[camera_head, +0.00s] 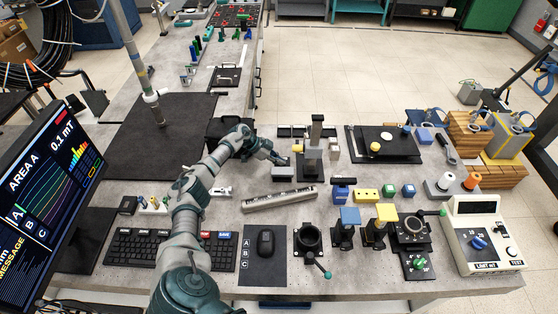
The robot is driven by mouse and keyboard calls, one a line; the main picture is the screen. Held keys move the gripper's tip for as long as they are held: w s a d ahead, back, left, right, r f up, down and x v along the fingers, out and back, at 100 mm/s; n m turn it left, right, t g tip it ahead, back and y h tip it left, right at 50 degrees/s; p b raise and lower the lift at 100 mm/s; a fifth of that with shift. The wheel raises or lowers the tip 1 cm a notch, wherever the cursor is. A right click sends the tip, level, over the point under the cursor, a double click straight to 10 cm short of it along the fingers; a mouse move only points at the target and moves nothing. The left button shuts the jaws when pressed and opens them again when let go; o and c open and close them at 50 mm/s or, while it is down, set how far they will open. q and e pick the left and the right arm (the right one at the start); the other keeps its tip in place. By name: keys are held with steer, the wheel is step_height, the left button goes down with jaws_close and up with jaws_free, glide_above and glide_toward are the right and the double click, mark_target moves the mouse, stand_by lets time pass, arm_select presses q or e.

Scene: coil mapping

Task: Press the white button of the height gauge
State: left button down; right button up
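The height gauge (316,147) appears to be the upright grey and dark column on a small base near the middle of the bench. My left arm reaches up from the bottom of the view, and my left gripper (279,158) is just left of the gauge, above a small grey block (283,173). Its fingers are small and dark, so I cannot tell how far apart they are or whether they touch anything. My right gripper is out of view.
A long grey bar (280,199) lies in front of the gauge. A black plate (386,144) lies to its right. A monitor (50,190) stands at left.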

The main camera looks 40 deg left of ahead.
arm_select(q)
steer(key=shift+s+f, duration=0.4)
steer(key=shift+f, duration=0.15)
steer(key=v, duration=0.7)
steer(key=shift+w+a+r, duration=0.2)
steer(key=shift+w+r, duration=0.1)
steer(key=shift+r, duration=0.1)
steer(key=shift+s+a+r, duration=0.1)
steer(key=shift+r, duration=0.3)
steer(key=shift+r, duration=0.1)
